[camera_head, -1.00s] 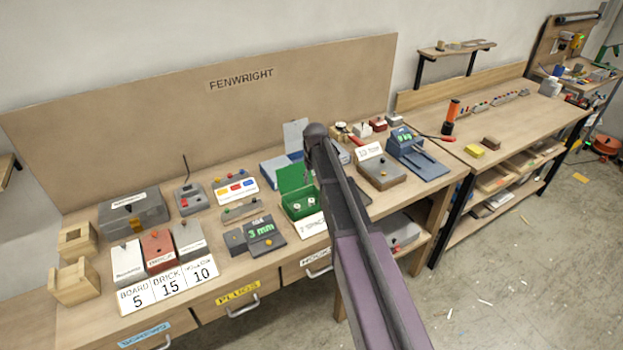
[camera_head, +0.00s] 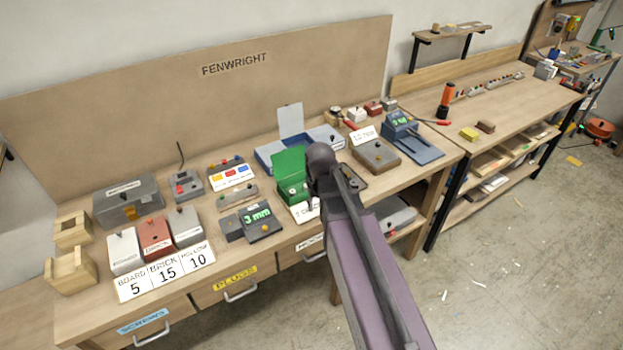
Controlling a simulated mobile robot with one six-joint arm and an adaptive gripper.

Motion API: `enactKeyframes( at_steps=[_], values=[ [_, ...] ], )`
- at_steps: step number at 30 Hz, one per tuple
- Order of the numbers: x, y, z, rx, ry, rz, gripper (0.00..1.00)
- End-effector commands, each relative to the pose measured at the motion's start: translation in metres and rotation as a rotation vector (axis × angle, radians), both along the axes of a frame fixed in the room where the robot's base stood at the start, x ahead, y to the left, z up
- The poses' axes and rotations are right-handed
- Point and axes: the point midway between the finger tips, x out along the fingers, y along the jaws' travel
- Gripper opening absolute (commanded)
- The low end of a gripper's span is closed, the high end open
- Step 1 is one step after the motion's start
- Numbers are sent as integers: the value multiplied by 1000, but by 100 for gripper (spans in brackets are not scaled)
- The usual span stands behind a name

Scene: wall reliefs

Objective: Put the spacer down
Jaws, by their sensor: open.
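My arm reaches in from the lower right, and its dark end with my gripper (camera_head: 314,199) is over the front of the bench, just right of the open green box (camera_head: 288,165). The fingers are small and dark; they appear open, with nothing visible between them. A white label card (camera_head: 302,212), partly readable as starting with "7", lies in front of the green box, partly behind the gripper. I cannot make out a separate spacer; the inside of the box is partly covered by my arm.
A grey-blue open case (camera_head: 268,153) stands behind the green box. A brown block (camera_head: 375,154) and a blue device (camera_head: 418,148) stand to the right. Drawers (camera_head: 235,287) are below the bench edge.

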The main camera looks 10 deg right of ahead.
Motion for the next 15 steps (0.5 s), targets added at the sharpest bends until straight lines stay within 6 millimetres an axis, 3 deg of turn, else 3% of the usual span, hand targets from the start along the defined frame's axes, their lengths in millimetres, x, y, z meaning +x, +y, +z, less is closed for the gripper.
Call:
enactKeyframes(
  at_steps=[1, 6, 9, 15],
  values=[
    [-32, 1, 0, -1, 9, -7, 46],
    [-75, 3, 0, -4, 30, -29, 46],
    [-85, 4, 0, -4, 36, -35, 46],
    [-86, 4, 0, -5, 38, -37, 46]
  ],
)
